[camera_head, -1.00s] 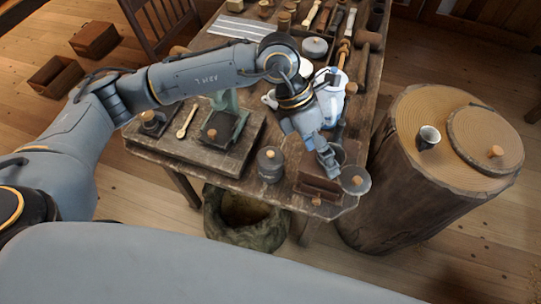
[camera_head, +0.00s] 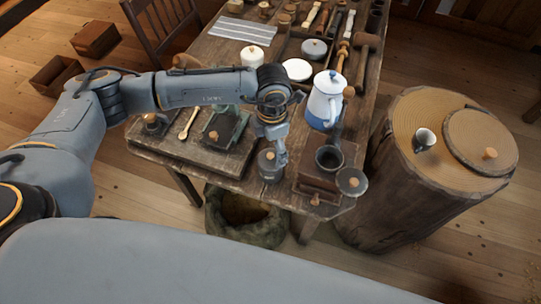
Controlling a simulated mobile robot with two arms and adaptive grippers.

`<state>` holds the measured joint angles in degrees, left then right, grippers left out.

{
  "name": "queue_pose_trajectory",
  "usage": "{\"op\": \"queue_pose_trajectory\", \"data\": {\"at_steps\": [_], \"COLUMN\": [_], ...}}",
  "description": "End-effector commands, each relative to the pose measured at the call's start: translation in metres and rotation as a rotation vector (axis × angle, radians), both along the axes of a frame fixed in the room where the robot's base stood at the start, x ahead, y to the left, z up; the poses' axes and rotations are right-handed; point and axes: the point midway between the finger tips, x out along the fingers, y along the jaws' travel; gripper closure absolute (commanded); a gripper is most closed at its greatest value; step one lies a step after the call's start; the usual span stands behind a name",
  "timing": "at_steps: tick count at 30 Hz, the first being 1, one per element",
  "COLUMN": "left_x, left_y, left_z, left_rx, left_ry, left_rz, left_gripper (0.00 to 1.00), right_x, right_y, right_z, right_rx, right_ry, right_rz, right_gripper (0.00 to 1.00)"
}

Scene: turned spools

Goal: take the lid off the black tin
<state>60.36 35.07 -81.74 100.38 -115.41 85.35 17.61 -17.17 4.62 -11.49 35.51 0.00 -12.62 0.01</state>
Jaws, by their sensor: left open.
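My right gripper is out of view.
A wooden grinder box (camera_head: 317,181) with a dark cup (camera_head: 328,157) stands right of the tin. A grey round piece with a wooden knob (camera_head: 352,182) is at the table corner. A blue-white pot (camera_head: 325,103) stands behind. A stump (camera_head: 400,200) is at right.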

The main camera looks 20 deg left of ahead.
Motion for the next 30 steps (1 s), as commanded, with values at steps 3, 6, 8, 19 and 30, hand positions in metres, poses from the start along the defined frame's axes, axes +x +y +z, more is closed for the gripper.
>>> {"op": "queue_pose_trajectory", "data": {"at_steps": [3, 6, 8, 19, 30], "left_x": [-0.001, -0.001, 0.000, 0.000, 0.000], "left_y": [0.004, 0.004, 0.003, 0.003, 0.004], "left_z": [-0.015, -0.031, -0.037, -0.042, -0.043], "left_rx": [0.002, 0.002, 0.000, 0.000, 0.000], "left_ry": [0.005, 0.004, 0.003, 0.001, 0.003], "left_rz": [0.003, 0.001, 0.001, 0.000, 0.001], "left_gripper": [0.13, 0.13, 0.13, 0.29, 0.76], "right_x": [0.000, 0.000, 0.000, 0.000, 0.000], "right_y": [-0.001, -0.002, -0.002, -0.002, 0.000], "right_z": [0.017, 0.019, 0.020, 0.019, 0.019], "right_rx": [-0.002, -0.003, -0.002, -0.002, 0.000], "right_ry": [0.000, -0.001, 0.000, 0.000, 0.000], "right_rz": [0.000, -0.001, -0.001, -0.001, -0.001], "right_gripper": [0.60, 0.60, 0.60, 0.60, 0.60]}}
